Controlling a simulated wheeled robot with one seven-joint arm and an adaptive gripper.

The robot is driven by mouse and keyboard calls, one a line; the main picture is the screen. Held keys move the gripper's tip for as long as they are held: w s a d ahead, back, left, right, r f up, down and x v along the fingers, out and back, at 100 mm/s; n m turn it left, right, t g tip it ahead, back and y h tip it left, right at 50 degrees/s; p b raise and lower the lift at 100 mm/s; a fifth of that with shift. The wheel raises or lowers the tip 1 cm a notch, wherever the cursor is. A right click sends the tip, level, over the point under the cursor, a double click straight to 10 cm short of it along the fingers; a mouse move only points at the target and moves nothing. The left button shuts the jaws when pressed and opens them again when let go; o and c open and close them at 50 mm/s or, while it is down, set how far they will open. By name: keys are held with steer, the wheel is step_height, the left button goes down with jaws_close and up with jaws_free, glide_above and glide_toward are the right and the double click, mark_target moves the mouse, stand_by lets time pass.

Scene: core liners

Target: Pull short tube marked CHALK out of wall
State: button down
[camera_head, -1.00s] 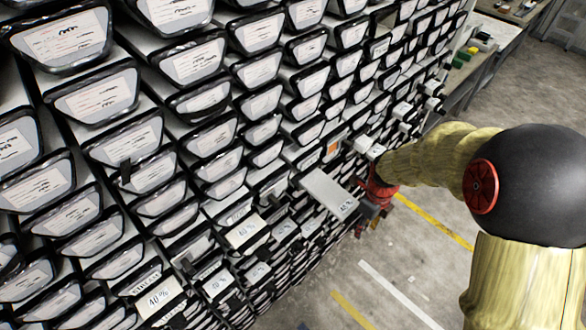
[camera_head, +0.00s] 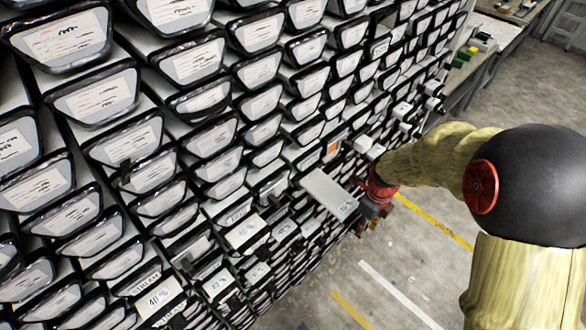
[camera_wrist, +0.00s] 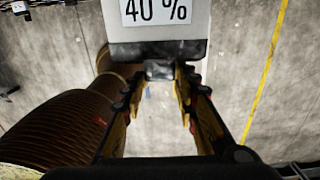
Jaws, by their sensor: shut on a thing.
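A pale grey tube (camera_head: 327,192) sticks out of the wall of labelled liners in the head view, its outer end towards my arm. In the wrist view, its front (camera_wrist: 158,30) has a white label reading "40 %" above a dark lower edge. The word CHALK is not readable in either view. My gripper (camera_wrist: 162,72) is shut on the dark tab below that label. In the head view my gripper (camera_head: 368,207) is small and partly hidden at the tube's outer end.
The wall (camera_head: 215,135) is packed with dark-rimmed liners with white labels. Open concrete floor (camera_head: 430,265) with painted lines lies right of the wall.

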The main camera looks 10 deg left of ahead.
steer(key=shift+w, duration=0.1)
steer(key=shift+s+d, duration=0.65)
steer(key=shift+d, duration=0.1)
steer(key=c, duration=1.4)
jaws_free()
steer(key=shift+o, duration=0.5)
steer(key=shift+s, duration=0.15)
